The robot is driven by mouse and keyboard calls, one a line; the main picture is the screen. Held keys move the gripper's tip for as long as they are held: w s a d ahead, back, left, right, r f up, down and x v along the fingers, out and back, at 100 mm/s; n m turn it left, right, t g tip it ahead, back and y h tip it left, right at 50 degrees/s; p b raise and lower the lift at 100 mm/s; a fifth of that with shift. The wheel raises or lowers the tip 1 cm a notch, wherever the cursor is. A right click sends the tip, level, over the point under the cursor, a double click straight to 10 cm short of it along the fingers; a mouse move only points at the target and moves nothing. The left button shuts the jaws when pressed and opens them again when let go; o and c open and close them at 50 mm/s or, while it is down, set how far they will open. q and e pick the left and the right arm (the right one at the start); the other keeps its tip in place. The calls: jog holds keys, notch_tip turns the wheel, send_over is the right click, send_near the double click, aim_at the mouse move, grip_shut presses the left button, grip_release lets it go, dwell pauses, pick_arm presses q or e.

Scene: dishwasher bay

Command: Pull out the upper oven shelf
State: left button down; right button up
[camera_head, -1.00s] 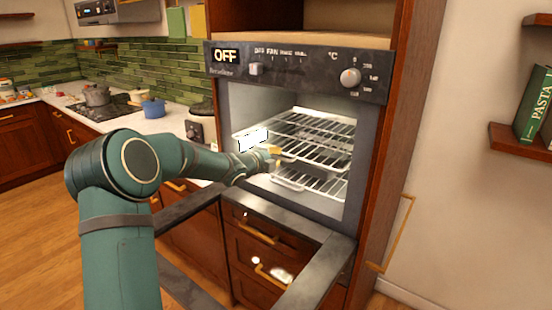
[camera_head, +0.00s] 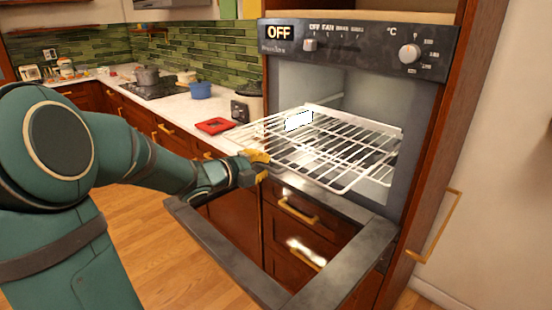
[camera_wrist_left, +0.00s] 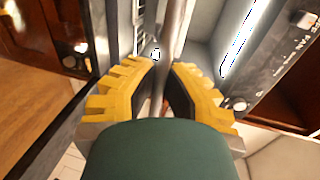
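The upper oven shelf (camera_head: 325,146), a white wire rack, sticks out of the oven (camera_head: 362,60) over the lowered door (camera_head: 225,242). Its back part is still inside the cavity. My left gripper (camera_head: 255,166) is at the shelf's front left edge. In the left wrist view, the yellow fingers (camera_wrist_left: 166,75) close on both sides of a metal bar of the shelf (camera_wrist_left: 172,40). The lower shelf cannot be told apart beneath the upper one. My right gripper is not in view.
The door lies open as a dark frame in front of the drawers (camera_head: 300,210). A counter (camera_head: 175,103) with a red item (camera_head: 214,126), a blue pot (camera_head: 200,90) and a hob (camera_head: 150,91) runs to the left. Wooden floor (camera_head: 165,262) is free at the lower left.

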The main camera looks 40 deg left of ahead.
pick_arm(q)
jog(key=shift+s, duration=0.6)
jog(key=c, duration=1)
grip_release()
jog(key=shift+c, duration=0.2)
jog(key=v, duration=1.2)
jog(key=shift+a, duration=0.15)
